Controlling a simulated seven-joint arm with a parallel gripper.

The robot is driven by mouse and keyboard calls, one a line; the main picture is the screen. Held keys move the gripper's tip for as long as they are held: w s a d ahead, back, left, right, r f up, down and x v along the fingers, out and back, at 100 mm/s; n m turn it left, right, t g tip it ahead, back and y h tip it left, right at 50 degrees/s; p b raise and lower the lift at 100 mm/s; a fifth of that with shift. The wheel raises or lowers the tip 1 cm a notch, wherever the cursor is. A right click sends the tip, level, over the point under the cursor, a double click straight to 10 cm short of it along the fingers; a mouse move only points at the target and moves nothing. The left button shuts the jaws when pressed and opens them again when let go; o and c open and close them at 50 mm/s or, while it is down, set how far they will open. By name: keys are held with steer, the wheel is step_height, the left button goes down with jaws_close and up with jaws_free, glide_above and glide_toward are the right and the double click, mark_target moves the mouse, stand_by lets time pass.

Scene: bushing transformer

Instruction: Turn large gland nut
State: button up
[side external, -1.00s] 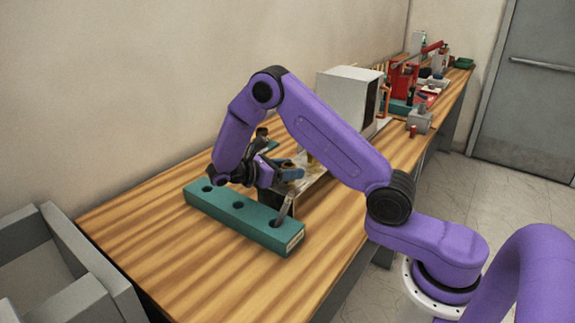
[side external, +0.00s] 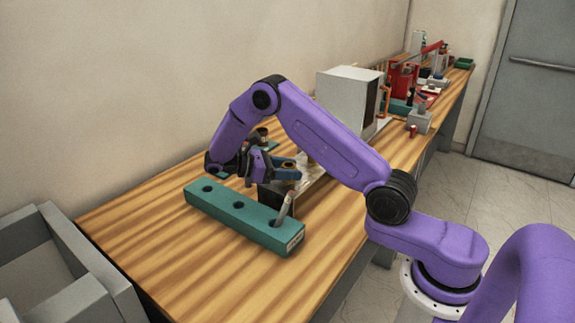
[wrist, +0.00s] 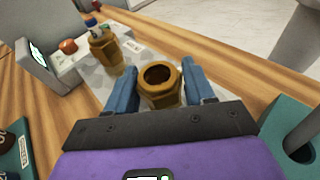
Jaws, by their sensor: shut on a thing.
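The gland nut (wrist: 161,85) is a brass-coloured hexagonal piece with a round, open bore. In the wrist view it sits upright between the two blue fingers of my gripper (wrist: 157,88), which is shut on it. In the side view my gripper (side external: 287,170) reaches in level from the left, over the near end of a metal plate assembly behind the green block. The nut is small there and partly hidden by the fingers. A second brass fitting (wrist: 104,50), with coloured cable ends coming out of its top, stands beyond it at upper left in the wrist view.
A green block with holes (side external: 240,215) lies in front of my gripper, with a metal rod (side external: 285,208) leaning in its right hole. A white box (side external: 345,98) stands behind. The bench's front left is clear. Red equipment (side external: 403,82) is far right.

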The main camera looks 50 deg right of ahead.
steer(key=shift+d, duration=0.15)
steer(key=shift+m+g+y, duration=1)
steer(key=shift+m, duration=0.1)
steer(key=o, duration=1.4)
steer(key=shift+o, duration=0.2)
steer(key=w+a+r+n+t+h, duration=0.1)
steer(key=a+r+n+t+h, duration=0.2)
steer(key=a+n+t+h, duration=0.5)
steer(key=s+d+f+t+y, duration=0.1)
steer(key=d+f+y, duration=0.1)
steer(key=d, duration=0.5)
steer(key=shift+d+f+n+t, duration=0.4)
steer(key=shift+f, duration=0.1)
